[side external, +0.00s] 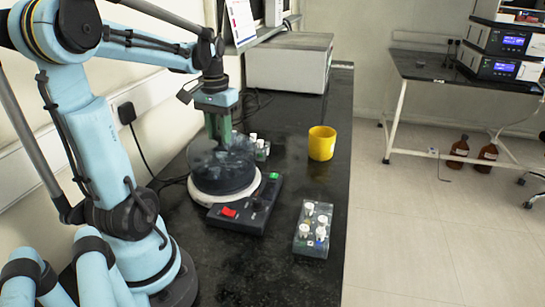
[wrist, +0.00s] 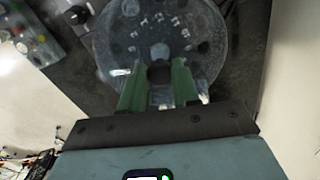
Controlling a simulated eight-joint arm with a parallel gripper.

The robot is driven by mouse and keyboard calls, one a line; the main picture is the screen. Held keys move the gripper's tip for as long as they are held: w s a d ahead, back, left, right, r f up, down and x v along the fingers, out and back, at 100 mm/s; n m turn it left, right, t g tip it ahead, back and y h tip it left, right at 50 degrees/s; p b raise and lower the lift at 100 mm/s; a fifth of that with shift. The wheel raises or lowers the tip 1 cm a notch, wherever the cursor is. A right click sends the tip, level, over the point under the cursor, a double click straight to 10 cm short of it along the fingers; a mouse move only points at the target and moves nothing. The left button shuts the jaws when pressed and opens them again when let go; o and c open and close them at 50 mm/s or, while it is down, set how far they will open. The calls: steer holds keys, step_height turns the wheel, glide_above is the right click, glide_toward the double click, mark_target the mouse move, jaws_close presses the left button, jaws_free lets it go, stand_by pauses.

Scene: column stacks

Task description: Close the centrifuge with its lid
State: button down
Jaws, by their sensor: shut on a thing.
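The centrifuge (side external: 245,215) stands on the black bench, with a white round rim, a dark base, a red switch and a green button. Its clear, smoky lid (side external: 222,160) is over the bowl in the side view; I cannot tell whether it is fully seated. In the wrist view the round see-through lid (wrist: 205,35) fills the upper middle, with dark rotor holes showing through. My gripper (side external: 220,137) is above the lid, its green fingers (wrist: 158,85) shut around the lid's dark central knob (wrist: 159,72). The fingers hide part of the knob.
A rack of white-capped tubes (side external: 313,230) stands front right of the centrifuge. Another small rack (side external: 260,148) is close behind it. A yellow cup (side external: 321,143) stands further back right. A grey box (side external: 290,62) is at the bench's far end. Bare bench lies between cup and front rack.

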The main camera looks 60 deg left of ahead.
steer(key=shift+f, duration=0.65)
steer(key=shift+c, duration=1.3)
jaws_free()
steer(key=shift+r, duration=0.1)
steer(key=shift+r, duration=2.95)
steer(key=shift+d, duration=0.1)
steer(key=w+d+f+m+t, duration=0.2)
steer(key=d+m+t, duration=0.1)
steer(key=d, duration=0.8)
steer(key=w+d+f+m+t, duration=0.3)
steer(key=d+m+t, duration=0.1)
steer(key=d, duration=0.8)
steer(key=shift+w+f, duration=0.15)
steer(key=shift+f, duration=0.2)
